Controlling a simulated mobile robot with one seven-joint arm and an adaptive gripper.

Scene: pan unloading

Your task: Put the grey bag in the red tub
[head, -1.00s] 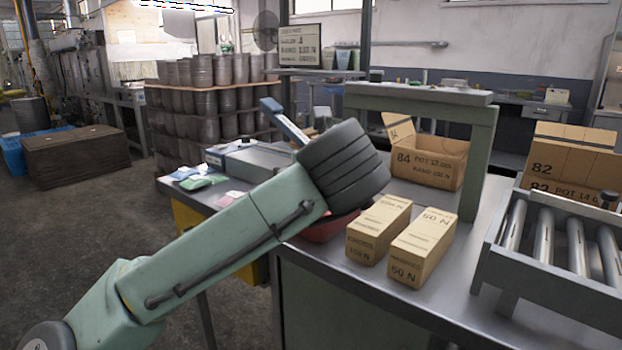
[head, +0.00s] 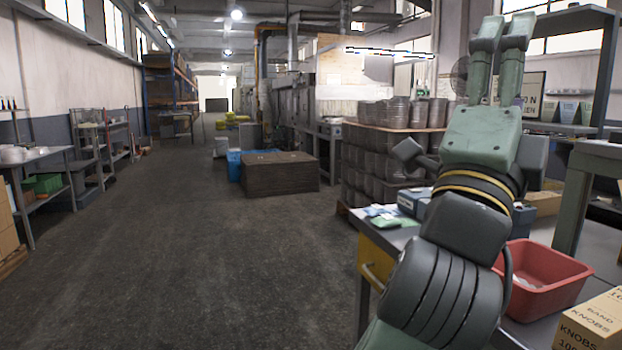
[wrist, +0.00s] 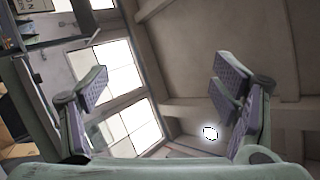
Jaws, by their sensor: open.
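The red tub (head: 556,283) stands on the metal table at the lower right of the head view, partly behind my arm. Something small and pale shows inside it, too hidden to name. I cannot make out a grey bag; several small packets (head: 388,217), pale, blue and green, lie on the table to the left of my arm. My gripper (head: 502,36) is raised high above the table, pointing up, open. In the wrist view its fingers (wrist: 162,86) are wide apart with nothing between them.
A yellow drawer (head: 375,262) hangs under the table's left end. Stacked metal drums (head: 385,165) stand behind. The floor (head: 200,270) to the left is clear.

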